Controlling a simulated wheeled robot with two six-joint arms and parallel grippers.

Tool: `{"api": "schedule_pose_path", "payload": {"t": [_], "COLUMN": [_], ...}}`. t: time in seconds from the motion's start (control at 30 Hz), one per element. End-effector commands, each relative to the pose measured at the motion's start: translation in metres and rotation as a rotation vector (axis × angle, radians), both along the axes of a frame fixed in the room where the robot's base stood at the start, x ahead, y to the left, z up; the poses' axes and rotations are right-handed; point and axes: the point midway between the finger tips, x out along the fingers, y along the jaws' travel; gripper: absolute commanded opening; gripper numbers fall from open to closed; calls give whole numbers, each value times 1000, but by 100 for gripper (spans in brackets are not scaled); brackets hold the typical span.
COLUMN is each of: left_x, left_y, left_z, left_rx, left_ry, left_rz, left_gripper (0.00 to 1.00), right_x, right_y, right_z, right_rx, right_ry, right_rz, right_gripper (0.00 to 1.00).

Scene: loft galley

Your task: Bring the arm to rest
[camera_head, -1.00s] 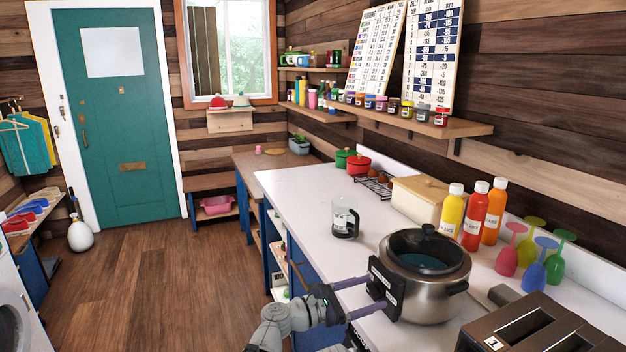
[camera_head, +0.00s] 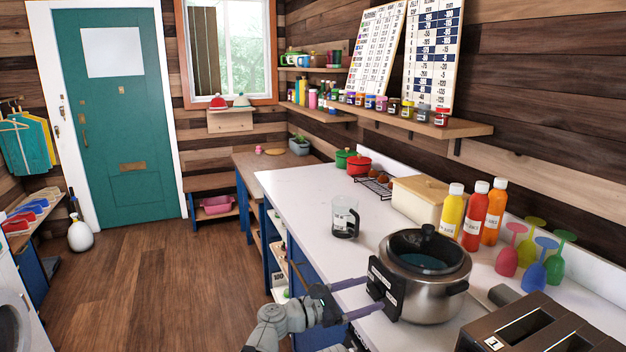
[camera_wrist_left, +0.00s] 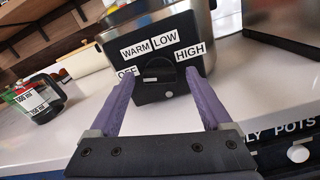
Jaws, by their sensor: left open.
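My left gripper (camera_head: 352,299) is open at the front edge of the white counter, with its purple fingers pointing at the slow cooker (camera_head: 428,275). In the left wrist view the gripper (camera_wrist_left: 168,98) has its two fingers apart with nothing held between them. The control panel with a dial (camera_wrist_left: 166,90) and the labels OFF, WARM, LOW and HIGH shows beyond and between the fingers. I cannot tell whether a fingertip touches the panel. The right gripper is not in view.
A glass jug (camera_head: 344,217) stands left of the cooker. A toaster (camera_head: 540,325) is at the front right. Juice bottles (camera_head: 472,215) and coloured goblets (camera_head: 535,260) stand behind. The counter (camera_head: 310,190) is clear towards its far left. Open wooden floor (camera_head: 180,280) lies left of it.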

Motion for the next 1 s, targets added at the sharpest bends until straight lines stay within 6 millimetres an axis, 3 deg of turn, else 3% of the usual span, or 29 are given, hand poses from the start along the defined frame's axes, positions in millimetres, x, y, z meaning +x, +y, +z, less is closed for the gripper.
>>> {"api": "schedule_pose_path", "payload": {"t": [0.03,1.0], "left_x": [6,2], "left_y": [-11,-7], "left_z": [0,-1], "left_rx": [0,378], "left_ry": [0,-925], "left_rz": [-3,1], "left_gripper": [82,82], "right_x": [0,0], "right_y": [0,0], "right_z": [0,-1], "right_rx": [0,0], "right_ry": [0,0], "right_rz": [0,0], "right_gripper": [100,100]}}
